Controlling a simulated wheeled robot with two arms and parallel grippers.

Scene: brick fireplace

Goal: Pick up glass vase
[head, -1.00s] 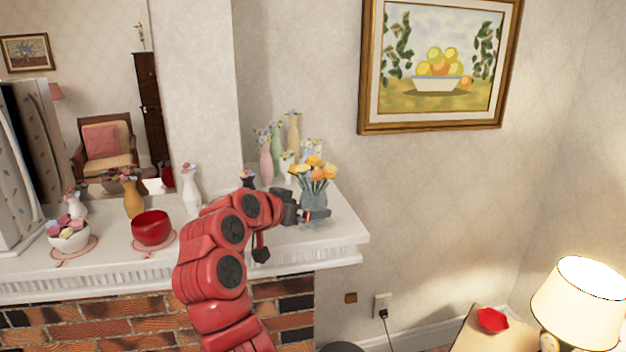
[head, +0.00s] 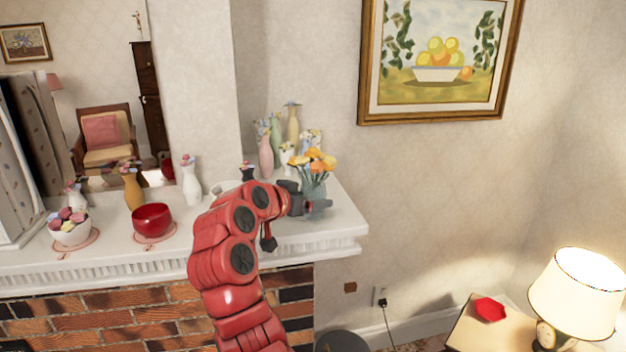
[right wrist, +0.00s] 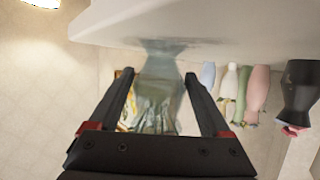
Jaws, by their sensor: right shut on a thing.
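The glass vase (head: 314,188) is bluish and see-through and holds orange and yellow flowers. It is upright at the right end of the white mantel. My right gripper (head: 319,205) is shut on the vase, with its fingers on either side of the glass. In the right wrist view the vase (right wrist: 158,88) appears upside down between the two fingers of the gripper (right wrist: 160,76). Its base is close to the mantel surface; I cannot tell whether they touch. My left gripper is not in view.
Several slim vases, including a pink one (head: 266,156), stand behind and left of the glass vase. A small dark vase (head: 247,171), a white vase (head: 190,182) and a red bowl (head: 153,219) are further left. The mantel (head: 340,225) is clear at its right front corner.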

